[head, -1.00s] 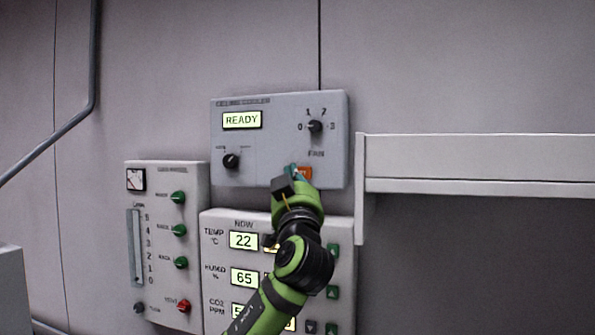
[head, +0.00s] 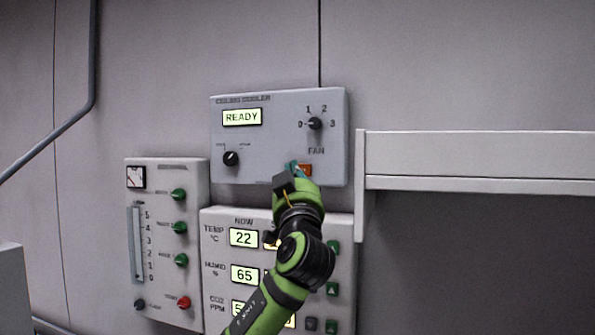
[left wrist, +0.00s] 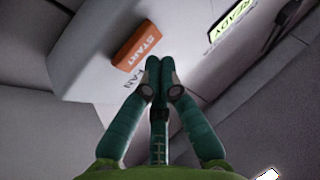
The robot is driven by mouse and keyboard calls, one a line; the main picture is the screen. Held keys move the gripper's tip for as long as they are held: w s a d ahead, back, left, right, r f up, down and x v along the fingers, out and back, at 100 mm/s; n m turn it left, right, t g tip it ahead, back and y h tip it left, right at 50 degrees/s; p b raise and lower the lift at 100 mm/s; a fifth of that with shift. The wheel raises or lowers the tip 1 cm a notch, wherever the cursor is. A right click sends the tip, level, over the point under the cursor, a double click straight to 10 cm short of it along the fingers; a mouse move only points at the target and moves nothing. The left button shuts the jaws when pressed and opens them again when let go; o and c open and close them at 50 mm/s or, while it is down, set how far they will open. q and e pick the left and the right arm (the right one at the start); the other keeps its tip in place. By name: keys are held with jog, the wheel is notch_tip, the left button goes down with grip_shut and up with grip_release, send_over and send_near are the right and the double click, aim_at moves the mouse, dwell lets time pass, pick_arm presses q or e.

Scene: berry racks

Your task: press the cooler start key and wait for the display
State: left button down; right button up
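The ceiling cooler panel (head: 270,150) is a grey box on the wall. Its display (head: 241,117) reads READY. The orange start key (head: 306,170) sits at the panel's lower right, partly hidden by my left gripper (head: 292,167) in the head view. In the left wrist view the key (left wrist: 138,48), marked START, stands out from the panel face. My left gripper's teal fingertips (left wrist: 159,66) are together with nothing between them. They are close beside the key; I cannot tell whether they touch the panel. My right gripper is not in view.
A panel with green knobs and a slider (head: 165,245) is at lower left. A climate panel (head: 344,245) with lit readouts is below the cooler, partly behind my left arm. A pale shelf (head: 480,160) juts out on the right. A pipe (head: 94,60) runs along the left wall.

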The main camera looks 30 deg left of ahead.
pick_arm(q)
jog(key=shift+w, duration=0.15)
dwell(0.4)
jog(key=shift+w+a, duration=0.1)
jog(key=shift+w, duration=0.25)
jog(key=shift+w+a, duration=0.1)
jog(key=shift+w, duration=0.25)
dwell(0.8)
jog(key=shift+s+b, duration=0.15)
jog(key=shift+b, duration=0.25)
jog(key=shift+s+f+b, duration=0.15)
jog(key=shift+s+b, duration=0.15)
jog(key=shift+s, duration=0.1)
jog(key=shift+s+d, duration=0.2)
jog(key=shift+s, duration=0.05)
